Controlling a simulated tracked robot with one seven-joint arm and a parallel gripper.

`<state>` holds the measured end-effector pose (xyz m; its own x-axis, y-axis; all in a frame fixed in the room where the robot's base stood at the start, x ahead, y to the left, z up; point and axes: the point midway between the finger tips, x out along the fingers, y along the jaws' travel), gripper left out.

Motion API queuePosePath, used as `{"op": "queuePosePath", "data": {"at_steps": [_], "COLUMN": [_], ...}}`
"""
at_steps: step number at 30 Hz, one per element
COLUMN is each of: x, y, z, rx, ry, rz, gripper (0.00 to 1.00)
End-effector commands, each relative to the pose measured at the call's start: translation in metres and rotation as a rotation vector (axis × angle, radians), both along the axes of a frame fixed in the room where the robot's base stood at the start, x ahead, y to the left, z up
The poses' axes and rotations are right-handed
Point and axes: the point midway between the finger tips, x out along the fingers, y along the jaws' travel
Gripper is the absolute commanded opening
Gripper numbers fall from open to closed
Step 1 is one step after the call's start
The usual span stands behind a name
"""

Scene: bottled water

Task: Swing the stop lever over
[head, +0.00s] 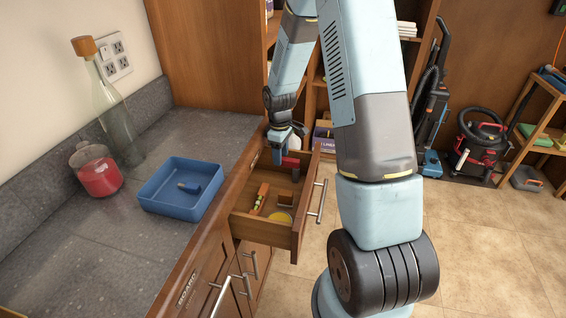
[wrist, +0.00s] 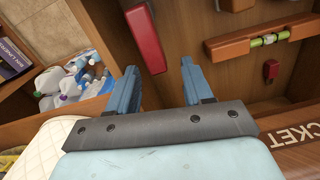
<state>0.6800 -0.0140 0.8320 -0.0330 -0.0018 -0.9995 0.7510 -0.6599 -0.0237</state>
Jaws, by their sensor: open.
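A red bar (head: 291,162), which looks like the stop lever, is at the far end of the open wooden drawer (head: 262,233). In the wrist view the red bar (wrist: 147,38) lies beyond the fingertips, nearer the left finger. My gripper (head: 284,152) is at the far end of the drawer, close to the bar. In the wrist view my gripper (wrist: 160,78) has its two blue fingers apart with nothing between them. I cannot tell whether a finger touches the bar. A smaller red piece (wrist: 271,70) is on a wooden face to the right.
The drawer holds a wooden piece with a green vial (head: 260,198), a brown block (head: 286,200) and a yellow disc (head: 280,217). A blue tray (head: 160,205), red jug (head: 97,172) and glass bottle (head: 114,115) stand on the counter.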

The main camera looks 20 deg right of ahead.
Motion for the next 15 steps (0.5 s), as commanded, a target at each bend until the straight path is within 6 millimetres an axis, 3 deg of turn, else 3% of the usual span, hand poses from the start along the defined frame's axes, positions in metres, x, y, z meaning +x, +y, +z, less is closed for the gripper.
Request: {"op": "queuePosePath", "data": {"at_steps": [1, 8, 10, 15], "x": [0.019, 0.019, 0.019, 0.016], "y": [0.013, 0.013, 0.013, 0.008], "z": [0.017, 0.032, 0.036, 0.045], "rx": [0.010, 0.010, 0.010, 0.007], "ry": [-0.052, -0.052, -0.051, -0.044], "rz": [0.013, 0.015, 0.015, 0.011], "gripper": [0.59, 0.53, 0.68, 0.68]}}
